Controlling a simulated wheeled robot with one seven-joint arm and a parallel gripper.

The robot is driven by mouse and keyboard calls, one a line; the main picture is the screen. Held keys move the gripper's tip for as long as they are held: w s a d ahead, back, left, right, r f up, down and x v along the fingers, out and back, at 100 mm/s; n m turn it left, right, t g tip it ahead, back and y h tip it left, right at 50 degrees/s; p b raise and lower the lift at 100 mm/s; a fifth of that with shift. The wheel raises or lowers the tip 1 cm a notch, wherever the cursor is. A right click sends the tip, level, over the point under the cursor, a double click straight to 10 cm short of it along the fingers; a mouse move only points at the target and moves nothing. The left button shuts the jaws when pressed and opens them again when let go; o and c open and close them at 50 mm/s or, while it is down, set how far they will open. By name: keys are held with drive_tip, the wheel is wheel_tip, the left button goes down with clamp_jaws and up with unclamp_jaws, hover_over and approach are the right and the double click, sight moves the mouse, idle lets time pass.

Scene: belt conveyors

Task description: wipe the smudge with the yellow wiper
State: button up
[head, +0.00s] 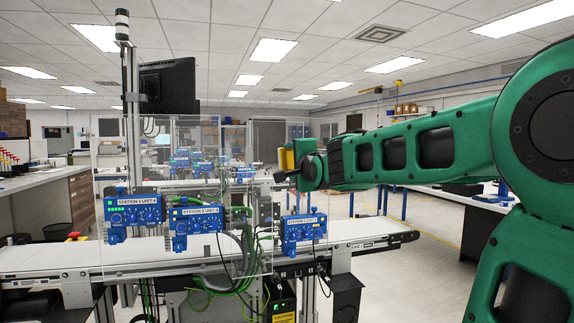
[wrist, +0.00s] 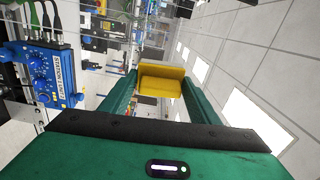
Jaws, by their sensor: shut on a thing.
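The yellow wiper (head: 287,159) is held at the end of my arm, near the middle of the head view. In the wrist view the wiper (wrist: 161,79) sits between two green fingers. My gripper (wrist: 160,90) is shut on it. In the head view my gripper (head: 300,161) is raised above the belt, by the right side of a clear upright panel (head: 110,165). I cannot tell from these frames whether the wiper touches the panel. I cannot make out a smudge in either view.
Blue station units (head: 133,213) hang in front of the panel, with one (head: 303,232) below my gripper; one also shows at left in the wrist view (wrist: 45,80). The belt conveyor (head: 375,240) runs across. A monitor (head: 168,86) stands on a post at left. Cables hang below.

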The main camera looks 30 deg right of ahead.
drive_tip(key=shift+w+d+f+m+g+h, duration=0.15)
drive_tip(key=shift+w+d+f+m+h, duration=0.25)
drive_tip(key=shift+w, duration=0.8)
drive_tip(key=shift+w+d+f+m+g+h, duration=0.15)
drive_tip(key=shift+w+h, duration=0.4)
drive_tip(key=shift+w, duration=0.65)
drive_tip(key=shift+w+d+f+m+g+h, duration=0.1)
drive_tip(key=shift+w+d+f+m+h, duration=0.3)
drive_tip(key=shift+w, duration=0.8)
drive_tip(key=shift+x, duration=0.9)
drive_tip(key=shift+a+r, duration=0.1)
drive_tip(key=s+d, duration=0.2)
drive_tip(key=d, duration=0.5)
drive_tip(key=shift+d, duration=0.2)
drive_tip(key=shift+w+a, duration=1)
drive_tip(key=shift+a, duration=2.8)
drive_tip(key=s+d, duration=0.2)
drive_tip(key=d, duration=0.5)
drive_tip(key=shift+d+r, duration=0.2)
drive_tip(key=shift+r, duration=0.2)
drive_tip(key=shift+w, duration=0.1)
